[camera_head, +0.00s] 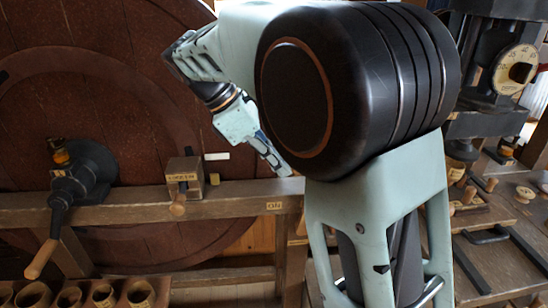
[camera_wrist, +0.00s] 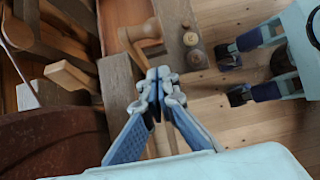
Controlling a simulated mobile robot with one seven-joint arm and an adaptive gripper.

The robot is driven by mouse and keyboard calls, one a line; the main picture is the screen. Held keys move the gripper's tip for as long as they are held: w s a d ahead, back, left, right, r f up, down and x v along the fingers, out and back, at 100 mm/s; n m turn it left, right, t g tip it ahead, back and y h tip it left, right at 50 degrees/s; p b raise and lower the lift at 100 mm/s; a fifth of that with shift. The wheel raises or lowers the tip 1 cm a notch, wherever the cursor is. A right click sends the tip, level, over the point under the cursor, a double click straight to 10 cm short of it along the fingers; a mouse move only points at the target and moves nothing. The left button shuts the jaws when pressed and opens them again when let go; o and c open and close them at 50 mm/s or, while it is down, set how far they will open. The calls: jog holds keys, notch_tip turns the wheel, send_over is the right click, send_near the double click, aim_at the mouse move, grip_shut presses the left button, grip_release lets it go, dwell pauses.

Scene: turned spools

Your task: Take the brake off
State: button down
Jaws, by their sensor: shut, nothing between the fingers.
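My gripper (camera_head: 283,168) is at the end of my arm, just above the wooden beam (camera_head: 135,206) near a small plate marked "ON" (camera_head: 274,205). In the wrist view its fingertips (camera_wrist: 157,76) are together with nothing between them. No part is clearly labelled as the brake, and my arm hides the right part of the beam. A small box (camera_head: 184,178) with a label too small to read surely and a wooden-tipped lever hanging at its front stands on the beam, left of my gripper and apart from it.
A large dark red wheel (camera_head: 75,110) stands behind the beam. A black crank (camera_head: 78,180) with a wooden handle juts out at left. Several wooden cups (camera_head: 137,293) stand below. A press with a dial (camera_head: 515,70) is at right. The wrist view shows a turned wooden knob (camera_wrist: 142,33).

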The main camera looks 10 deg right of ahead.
jog(key=d+f, duration=0.4)
jog(key=d, duration=0.2)
jog(key=shift+d+f, duration=0.25)
jog(key=shift+f, duration=0.05)
jog(key=d+y+p, duration=0.1)
jog(key=d+p, duration=0.1)
jog(key=d, duration=0.1)
jog(key=shift+r, duration=0.15)
jog(key=shift+d+f+y, duration=0.25)
jog(key=shift+d+y, duration=0.3)
jog(key=shift+y, duration=0.05)
jog(key=shift+a+p, duration=0.1)
jog(key=shift+p, duration=0.25)
